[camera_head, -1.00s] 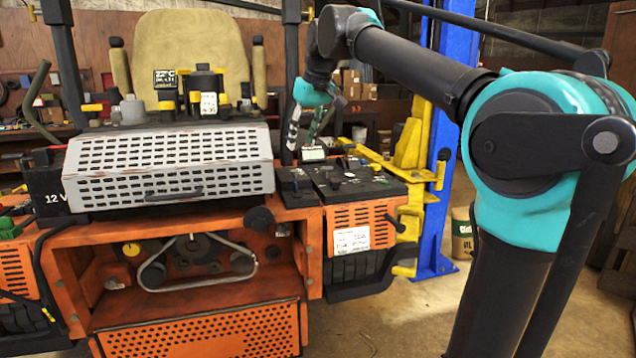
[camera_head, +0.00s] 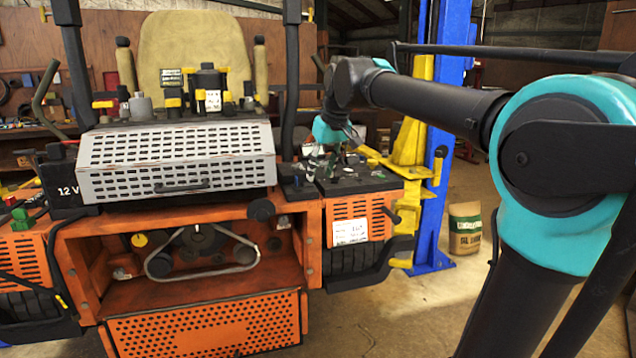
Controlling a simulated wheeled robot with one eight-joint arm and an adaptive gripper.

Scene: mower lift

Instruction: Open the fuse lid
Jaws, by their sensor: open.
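The orange mower stands in front of me. On its right side is a black top panel (camera_head: 372,184) with small parts on it. I cannot clearly make out the fuse lid among these small dark parts. My gripper (camera_head: 325,168) points down at the left part of this panel, with its fingers open and low over the small parts. My gripper and wrist cover part of that area. I cannot tell whether a finger touches anything.
A grey slotted cover (camera_head: 178,142) with a handle is left of my gripper. A black battery box (camera_head: 68,185) marked 12 V is at the far left. A blue post (camera_head: 447,130) with yellow brackets stands right of the panel. A paper bag (camera_head: 465,228) stands on the floor.

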